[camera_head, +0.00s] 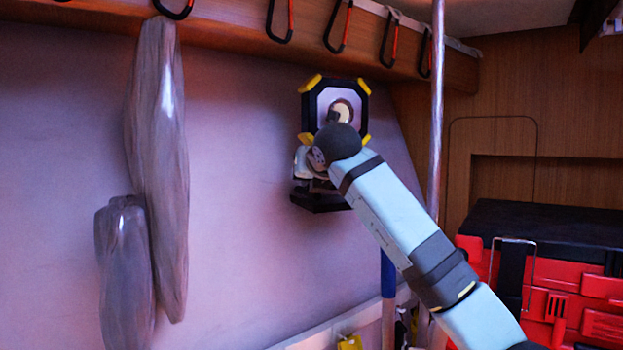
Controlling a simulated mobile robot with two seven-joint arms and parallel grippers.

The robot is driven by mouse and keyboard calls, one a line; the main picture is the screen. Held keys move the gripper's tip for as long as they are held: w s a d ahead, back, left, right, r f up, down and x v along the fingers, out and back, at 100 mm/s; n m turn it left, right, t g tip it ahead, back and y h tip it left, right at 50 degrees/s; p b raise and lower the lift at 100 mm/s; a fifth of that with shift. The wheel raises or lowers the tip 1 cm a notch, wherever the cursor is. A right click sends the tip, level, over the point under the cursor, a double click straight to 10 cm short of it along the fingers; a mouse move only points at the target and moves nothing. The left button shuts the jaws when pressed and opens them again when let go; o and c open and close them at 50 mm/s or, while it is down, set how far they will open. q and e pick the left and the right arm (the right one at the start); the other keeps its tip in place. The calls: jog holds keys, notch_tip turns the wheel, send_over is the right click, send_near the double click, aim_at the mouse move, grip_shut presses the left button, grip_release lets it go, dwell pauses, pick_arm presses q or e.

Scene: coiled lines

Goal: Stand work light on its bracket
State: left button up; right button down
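The work light (312,100) has a squarish black frame with yellow corners and a pale face. It appears upright in front of the wall, and my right wrist hides part of its lower half. A black ledge (318,202), likely the bracket, shows just below my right gripper (302,163). That gripper is mostly hidden behind my wrist, at the underside of the light. I cannot tell whether its fingers are closed on the light, or whether the light touches the bracket. My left gripper is out of view.
Carabiners (340,25) hang from a wooden rail (232,28) above. Grey wrapped bundles (158,150) hang at the left. A metal pole (437,110) stands right of the light. Red cases (560,275) with a black top fill the lower right. The wall between bundles and light is clear.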

jog(key=shift+s+r, duration=0.1)
jog(key=shift+r, duration=0.1)
jog(key=shift+f+b, duration=0.7)
jog(key=shift+b, duration=0.15)
dwell(0.5)
jog(key=c, duration=1.3)
grip_release()
jog(key=shift+o, duration=1.2)
jog(key=shift+s, duration=0.15)
jog(key=shift+f, duration=0.25)
jog(key=b+v, duration=0.4)
jog(key=v, duration=1)
jog(key=shift+r, duration=0.2)
